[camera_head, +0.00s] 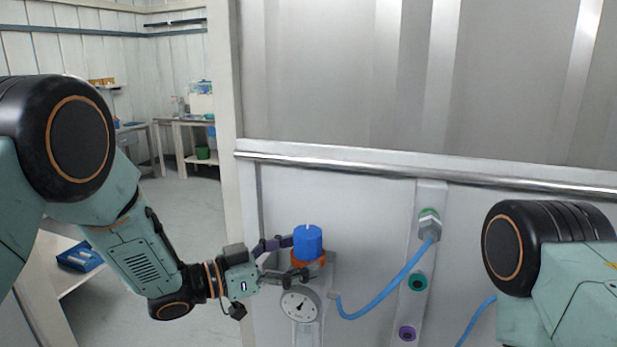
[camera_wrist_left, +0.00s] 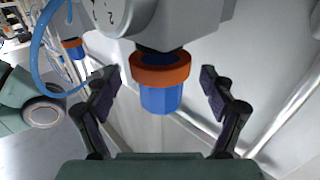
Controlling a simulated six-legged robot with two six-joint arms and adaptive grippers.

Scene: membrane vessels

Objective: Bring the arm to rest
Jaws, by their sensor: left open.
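My left gripper (camera_head: 279,259) reaches in from the left at the vessel panel. Its fingers stand open around a blue cap (camera_head: 308,243) that sits on an orange ring (camera_head: 309,259) above a round dial gauge (camera_head: 300,304). In the left wrist view the open fingers (camera_wrist_left: 159,92) stand on either side of the blue cap (camera_wrist_left: 158,99) and orange ring (camera_wrist_left: 160,69), with gaps on both sides. My right arm shows at the right of the head view; its gripper is out of the picture.
A blue hose (camera_head: 379,297) runs to a grey fitting (camera_head: 429,222) on the panel. A green port (camera_head: 418,282) and a purple port (camera_head: 407,333) lie below it. A metal rail (camera_head: 400,169) crosses above. Open floor (camera_head: 186,232) and a far table lie to the left.

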